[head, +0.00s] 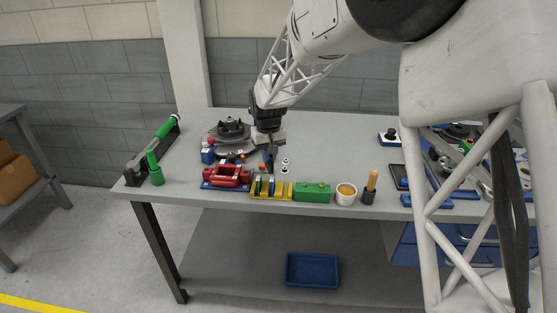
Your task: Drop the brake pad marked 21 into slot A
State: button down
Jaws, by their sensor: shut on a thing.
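My gripper (270,158) points down over the workbench, just behind the yellow slotted holder. It is shut on a small dark piece (270,167) that looks like a brake pad; its marking cannot be read. The yellow holder (284,196) sits near the bench's front edge, with blue and dark upright pieces in its left part. Slot letters are too small to read. I cannot tell whether the held piece is apart from the holder or touching it.
A red caliper (227,178) stands left of the holder, a green block (313,192) right. A white cup (346,194) and a wooden-handled tool (371,182) are farther right. A brake disc with hub (232,138) lies behind left. Bench (335,140) is clear behind right.

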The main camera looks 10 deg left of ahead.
jog(key=w+a+r+n, duration=0.1)
jog(key=a+r+n, duration=0.1)
jog(key=a+n, duration=0.4)
jog(key=w+a+r+n, duration=0.1)
jog(key=a+r+n, duration=0.1)
jog(key=a+n, duration=0.4)
jog(key=shift+w+a+n, duration=0.2)
jog(key=shift+a+n, duration=0.2)
jog(key=shift+a, duration=1.15)
jog(key=shift+f, duration=0.1)
jog(key=shift+f, duration=2.2)
jog(key=shift+f, duration=0.2)
jog(key=shift+f, duration=1.1)
jog(key=shift+f, duration=0.3)
jog(key=shift+f, duration=0.45)
jog(key=shift+f, duration=0.8)
